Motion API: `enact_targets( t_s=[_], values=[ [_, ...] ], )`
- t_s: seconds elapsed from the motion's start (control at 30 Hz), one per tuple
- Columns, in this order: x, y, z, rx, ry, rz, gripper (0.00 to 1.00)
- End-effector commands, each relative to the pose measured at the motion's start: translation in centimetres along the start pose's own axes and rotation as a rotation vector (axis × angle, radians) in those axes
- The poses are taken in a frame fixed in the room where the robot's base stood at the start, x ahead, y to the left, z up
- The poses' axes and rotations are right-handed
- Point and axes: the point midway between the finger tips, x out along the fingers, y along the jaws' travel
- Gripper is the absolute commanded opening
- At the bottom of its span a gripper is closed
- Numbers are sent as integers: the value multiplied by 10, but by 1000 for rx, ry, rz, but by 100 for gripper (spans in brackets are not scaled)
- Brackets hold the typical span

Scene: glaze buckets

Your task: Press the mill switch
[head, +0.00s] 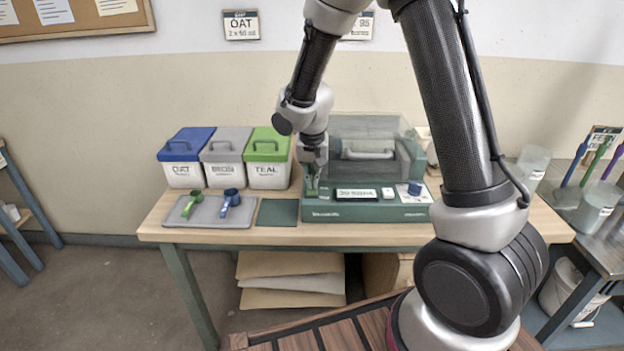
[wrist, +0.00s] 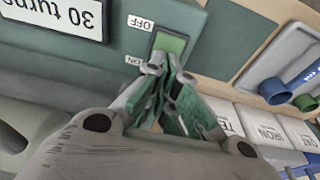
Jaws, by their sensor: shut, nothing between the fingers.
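The mill (head: 365,214) is a green box with a clear cover, standing on the wooden table. Its front carries a display plate reading "30 turns" (wrist: 55,15). The mill switch is a green rocker (wrist: 170,43) near one end of the panel, between an OFF label (wrist: 140,22) and an ON label (wrist: 133,60). My gripper (head: 312,186) is over the left end of the mill's panel and hides the switch in the head view. In the wrist view the gripper (wrist: 172,72) is shut and empty, its fingertips beside the switch's lower edge. I cannot tell whether they touch it.
Left of the mill are a grey tray (head: 190,215) with a green and a blue scoop, and a flat green mat (head: 277,212). Lidded buckets marked OAT (head: 184,176), an unclear name (head: 226,177) and TEAL (head: 267,177) stand behind. A side table (head: 600,262) is at right.

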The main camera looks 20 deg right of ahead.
Motion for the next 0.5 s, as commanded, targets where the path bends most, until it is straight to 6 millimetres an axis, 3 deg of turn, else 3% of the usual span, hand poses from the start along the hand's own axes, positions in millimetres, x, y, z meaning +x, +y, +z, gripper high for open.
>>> enact_targets(
  t_s=[0.2, 0.5],
  values=[
    [-39, 2, -8, 4, 5, -4, 0],
    [-101, 2, 18, -1, 4, -3, 0]
  ],
)
